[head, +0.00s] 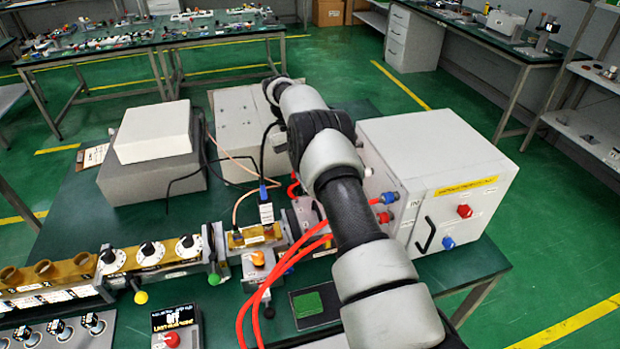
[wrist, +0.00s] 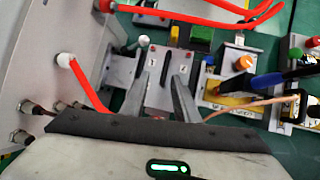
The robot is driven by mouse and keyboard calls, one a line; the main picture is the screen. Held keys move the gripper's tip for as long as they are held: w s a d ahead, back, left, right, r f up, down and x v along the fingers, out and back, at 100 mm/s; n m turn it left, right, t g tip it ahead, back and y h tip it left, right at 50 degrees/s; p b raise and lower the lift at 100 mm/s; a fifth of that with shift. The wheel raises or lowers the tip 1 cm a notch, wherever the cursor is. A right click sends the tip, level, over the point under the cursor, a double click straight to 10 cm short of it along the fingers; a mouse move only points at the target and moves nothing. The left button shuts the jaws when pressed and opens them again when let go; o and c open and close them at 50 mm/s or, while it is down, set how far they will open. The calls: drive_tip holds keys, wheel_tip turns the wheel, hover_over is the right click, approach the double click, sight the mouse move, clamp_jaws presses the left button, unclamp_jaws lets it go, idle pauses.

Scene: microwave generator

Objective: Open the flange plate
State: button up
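My gripper (wrist: 166,66) is in the wrist view with its two grey fingers apart. Grey metal blocks flank the plate. In the head view my arm crosses the middle and hides my gripper. A grey flange part (head: 304,213) shows just left of the arm, between the yellow waveguide section (head: 252,237) and the white generator cabinet (head: 436,180).
Red hoses (head: 262,290) loop in front of the flange area, and one (wrist: 90,88) passes close left of the fingers. A copper cable (wrist: 250,107) runs to the right. A control box (head: 177,326) with a red button stands front left. Grey boxes (head: 155,135) stand behind.

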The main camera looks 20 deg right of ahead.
wheel_tip(320, 180, up, 10)
idle(0.5)
drive_tip(key=shift+r, duration=0.1)
